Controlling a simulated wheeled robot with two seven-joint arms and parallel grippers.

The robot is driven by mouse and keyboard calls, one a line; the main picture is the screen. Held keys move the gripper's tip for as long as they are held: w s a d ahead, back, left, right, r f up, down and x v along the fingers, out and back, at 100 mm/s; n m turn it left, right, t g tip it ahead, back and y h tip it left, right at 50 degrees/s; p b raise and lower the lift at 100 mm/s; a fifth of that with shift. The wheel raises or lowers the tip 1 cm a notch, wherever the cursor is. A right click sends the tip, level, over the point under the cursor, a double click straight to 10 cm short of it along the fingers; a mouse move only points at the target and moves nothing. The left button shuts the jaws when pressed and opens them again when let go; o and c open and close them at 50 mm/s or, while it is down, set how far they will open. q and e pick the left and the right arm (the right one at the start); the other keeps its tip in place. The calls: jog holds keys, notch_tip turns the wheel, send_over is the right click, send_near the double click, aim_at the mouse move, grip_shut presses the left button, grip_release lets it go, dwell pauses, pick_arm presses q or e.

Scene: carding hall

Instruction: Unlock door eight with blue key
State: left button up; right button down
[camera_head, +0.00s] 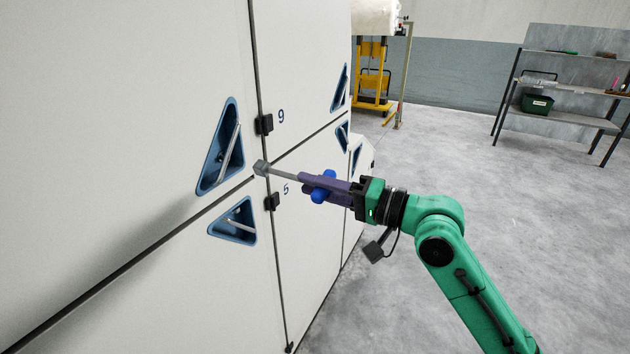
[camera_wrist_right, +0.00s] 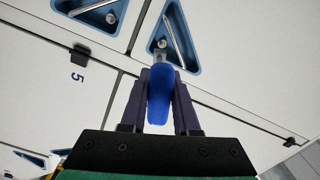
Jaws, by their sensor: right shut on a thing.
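The blue key (camera_head: 320,188) has a thick blue handle and a grey metal shaft with a blocky end. My right gripper (camera_head: 304,179) is shut on its handle. In the right wrist view the blue handle (camera_wrist_right: 160,95) sits between the purple fingers of the gripper (camera_wrist_right: 158,75). The key's end lies over the seam where the white doors meet, close to the panel; I cannot tell whether it touches. The door marked 9 (camera_head: 300,110) is above right, the door marked 5 (camera_head: 305,240) below right. No number eight is readable. My left gripper is out of view.
Blue triangular recesses with metal handles (camera_head: 221,150) (camera_head: 235,222) sit in the doors left of the key. Black latches (camera_head: 264,124) (camera_head: 271,201) stick out along the vertical seam. A shelf rack (camera_head: 570,87) stands far right. The grey floor between is clear.

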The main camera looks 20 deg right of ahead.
jog(key=m+p, duration=0.2)
jog(key=p, duration=0.1)
jog(key=shift+r+m, duration=0.3)
jog(key=shift+r, duration=0.1)
jog(key=shift+m+p, duration=0.6)
jog(key=shift+p, duration=0.4)
jog(key=shift+f, duration=0.3)
